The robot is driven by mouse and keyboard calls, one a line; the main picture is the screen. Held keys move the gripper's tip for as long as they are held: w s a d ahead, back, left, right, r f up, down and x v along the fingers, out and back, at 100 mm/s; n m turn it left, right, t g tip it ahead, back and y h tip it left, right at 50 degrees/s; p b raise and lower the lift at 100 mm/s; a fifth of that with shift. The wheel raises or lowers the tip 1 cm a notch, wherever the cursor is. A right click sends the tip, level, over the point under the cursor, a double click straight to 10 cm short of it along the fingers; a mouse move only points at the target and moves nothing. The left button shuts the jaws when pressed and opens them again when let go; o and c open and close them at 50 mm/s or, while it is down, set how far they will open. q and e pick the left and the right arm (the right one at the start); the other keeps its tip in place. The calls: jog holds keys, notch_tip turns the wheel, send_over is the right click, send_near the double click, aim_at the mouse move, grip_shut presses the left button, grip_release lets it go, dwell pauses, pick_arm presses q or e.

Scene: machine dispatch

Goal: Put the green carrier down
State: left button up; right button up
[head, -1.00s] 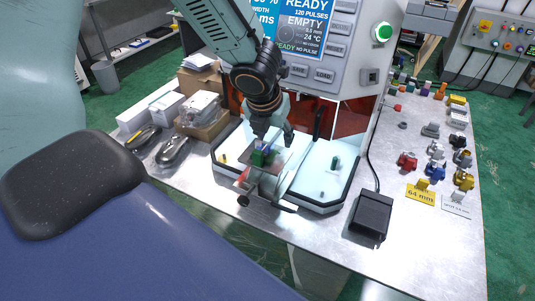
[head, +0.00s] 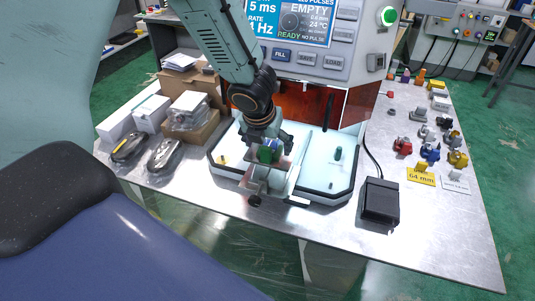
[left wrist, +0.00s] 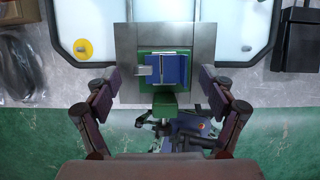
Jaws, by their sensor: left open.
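The green carrier (left wrist: 146,58) holds a blue block (left wrist: 166,70) and sits over a grey metal plate (left wrist: 125,35) in the left wrist view. A green tab (left wrist: 164,104) extends from its near side. In the head view the green carrier (head: 264,156) is partly hidden under my left gripper (head: 268,142). My left gripper (left wrist: 160,82) is open, with a finger on each side of the carrier and a visible gap to both. I cannot tell how firmly the carrier rests on the plate. My right gripper is not in view.
The plate stands at the front of a white tray (head: 318,184) below the machine (head: 310,62). A black pedal box (head: 380,201) is to the right. Coloured parts (head: 430,152) stand at the far right, and boxes (head: 190,125) at the left. The table's front edge is close.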

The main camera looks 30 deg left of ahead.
pick_arm(q)
jog(key=shift+w+d+f, duration=0.1)
jog(key=shift+w+f, duration=0.05)
jog(key=shift+w, duration=0.15)
jog(key=shift+s+d, duration=0.1)
jog(key=shift+d, duration=0.15)
jog(key=shift+s+a+r, duration=0.1)
jog(key=shift+s+r, duration=0.15)
jog(key=shift+c, duration=1.4)
jog(key=shift+a, duration=0.1)
jog(key=shift+c, duration=0.7)
jog(key=shift+w+f, duration=0.2)
jog(key=shift+w, duration=0.1)
jog(key=c, duration=0.5)
jog(key=shift+s+r, duration=0.15)
jog(key=shift+s, duration=0.05)
jog(key=c, duration=0.4)
jog(key=shift+c, duration=0.7)
jog(key=shift+w, duration=0.1)
